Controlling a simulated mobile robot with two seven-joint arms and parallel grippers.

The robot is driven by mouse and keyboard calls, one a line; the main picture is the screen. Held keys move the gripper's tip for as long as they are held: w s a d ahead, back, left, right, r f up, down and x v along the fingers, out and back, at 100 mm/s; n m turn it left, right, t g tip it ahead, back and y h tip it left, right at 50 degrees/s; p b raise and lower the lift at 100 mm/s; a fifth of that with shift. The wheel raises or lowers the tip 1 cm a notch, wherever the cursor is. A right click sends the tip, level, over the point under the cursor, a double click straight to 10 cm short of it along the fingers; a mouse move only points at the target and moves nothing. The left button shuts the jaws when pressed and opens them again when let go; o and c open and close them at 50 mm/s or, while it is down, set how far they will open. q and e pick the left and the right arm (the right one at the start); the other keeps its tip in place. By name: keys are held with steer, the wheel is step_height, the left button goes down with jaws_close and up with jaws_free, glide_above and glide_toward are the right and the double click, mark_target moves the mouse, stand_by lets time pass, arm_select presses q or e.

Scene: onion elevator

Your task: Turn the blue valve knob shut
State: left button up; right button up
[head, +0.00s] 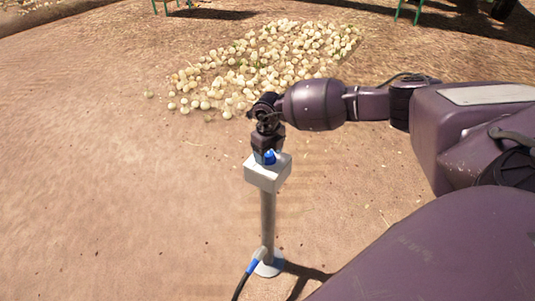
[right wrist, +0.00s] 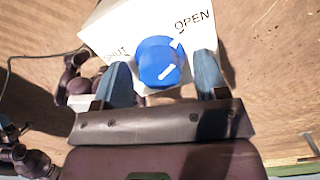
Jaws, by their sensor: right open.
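The blue valve knob (head: 269,158) sits on a white box (head: 264,176) on top of a grey post. In the right wrist view the knob (right wrist: 160,62) bears a white line slanting up to the right. The box face (right wrist: 106,27) is lettered SHUT at the left of the knob and OPEN at its upper right. My right gripper (head: 265,152) is just over the knob. In the right wrist view its blue fingers (right wrist: 163,74) stand apart, one on each side of the knob, with slim gaps. My left gripper is out of view.
The post (head: 267,225) stands on a round base (head: 270,265) with a blue-ended cable (head: 252,266) beside it. A pile of onions (head: 270,60) lies on the ground behind. The bare ground (head: 110,200) to the left is clear.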

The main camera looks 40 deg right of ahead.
steer(key=shift+f, duration=0.15)
steer(key=c, duration=0.9)
steer(key=shift+c, duration=0.2)
